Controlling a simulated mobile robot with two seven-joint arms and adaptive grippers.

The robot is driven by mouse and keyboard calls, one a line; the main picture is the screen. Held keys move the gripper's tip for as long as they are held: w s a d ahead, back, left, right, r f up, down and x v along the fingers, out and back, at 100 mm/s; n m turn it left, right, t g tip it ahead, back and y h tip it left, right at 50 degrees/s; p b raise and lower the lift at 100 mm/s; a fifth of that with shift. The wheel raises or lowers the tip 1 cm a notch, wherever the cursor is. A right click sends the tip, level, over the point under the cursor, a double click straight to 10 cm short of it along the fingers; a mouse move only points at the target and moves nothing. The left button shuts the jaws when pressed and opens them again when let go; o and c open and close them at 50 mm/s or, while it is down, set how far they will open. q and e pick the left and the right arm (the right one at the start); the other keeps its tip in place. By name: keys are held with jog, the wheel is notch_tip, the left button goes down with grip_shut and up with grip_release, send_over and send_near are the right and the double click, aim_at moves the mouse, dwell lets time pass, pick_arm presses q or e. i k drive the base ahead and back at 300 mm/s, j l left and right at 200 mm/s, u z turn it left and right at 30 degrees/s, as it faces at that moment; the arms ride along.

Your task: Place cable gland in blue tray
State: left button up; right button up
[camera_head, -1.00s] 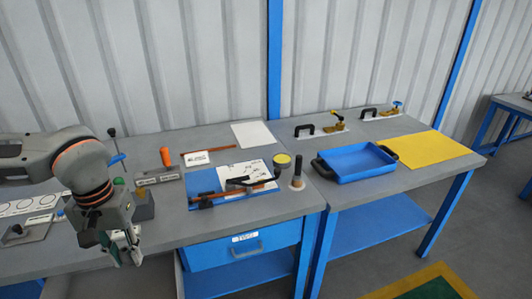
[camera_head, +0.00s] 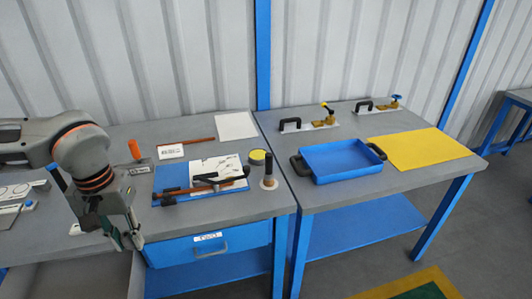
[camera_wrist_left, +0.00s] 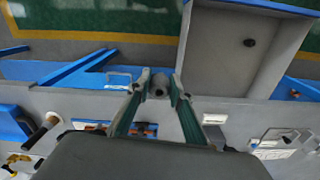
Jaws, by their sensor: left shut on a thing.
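My left gripper (camera_head: 127,241) hangs near the front edge of the left workbench, in front of the blue drawer's left end. In the left wrist view my left gripper (camera_wrist_left: 159,80) is shut on a small grey cylindrical piece, which looks like the cable gland (camera_wrist_left: 158,89), held between its fingertips. The piece cannot be made out in the head view. The blue tray (camera_head: 318,179), with dark handles, sits on the right workbench, well to the right of the gripper. Its visible inside looks empty. My right gripper is not in view.
An open grey drawer (camera_wrist_left: 219,60) with a small dark item (camera_wrist_left: 249,42) inside lies beside the gripper. A yellow mat (camera_head: 425,149) lies right of the tray.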

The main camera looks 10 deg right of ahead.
aim_at(319, 167)
jog(key=i+l+u, duration=0.25)
jog(key=l, duration=1.8)
jog(key=k+l+u, duration=0.1)
jog(key=l+u, duration=0.2)
jog(key=l, duration=1.7)
jog(key=i, duration=0.85)
